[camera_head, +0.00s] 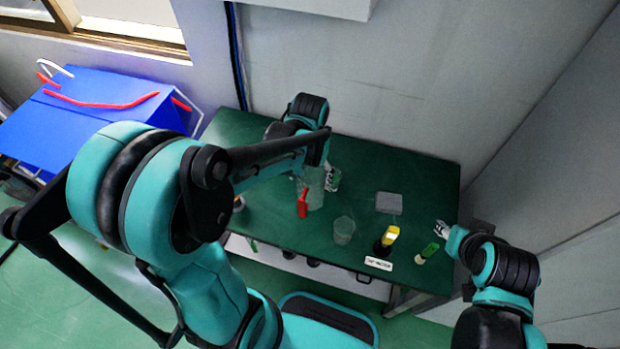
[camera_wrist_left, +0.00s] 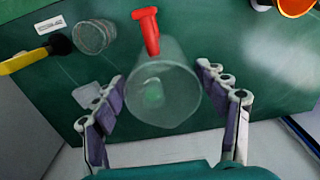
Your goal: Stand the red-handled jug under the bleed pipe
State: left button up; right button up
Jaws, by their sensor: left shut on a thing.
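The red-handled jug (camera_head: 313,191) is a clear vessel with a red handle (camera_head: 303,203), upright over the green table. It also shows in the left wrist view (camera_wrist_left: 163,95), handle pointing away from my wrist. My left gripper (camera_head: 331,178) is shut on the jug, one finger on each side of its wall in the left wrist view (camera_wrist_left: 164,92). I cannot tell whether the jug's base touches the table. My right gripper (camera_head: 441,229) is at the table's right edge, apart from the jug; its jaws are too small to read. I cannot make out the bleed pipe.
An orange-rimmed cup (camera_wrist_left: 294,7) is near the jug. A blue structure (camera_head: 80,115) is left.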

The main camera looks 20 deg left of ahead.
aim_at(308, 177)
pick_arm(q)
jog(key=shift+w+a+f+b, duration=0.35)
jog(key=shift+w+f, duration=0.25)
jog(key=shift+f, duration=0.5)
jog(key=shift+w+a+f+b, duration=0.3)
jog(key=shift+w+f+b, duration=0.3)
jog(key=shift+f, duration=0.45)
jog(key=shift+w+a+f+b, duration=0.3)
jog(key=shift+w+f, duration=0.35)
jog(key=shift+f, duration=0.45)
jog(key=shift+f, duration=0.15)
jog(key=o, duration=1.6)
jog(key=shift+o, duration=0.2)
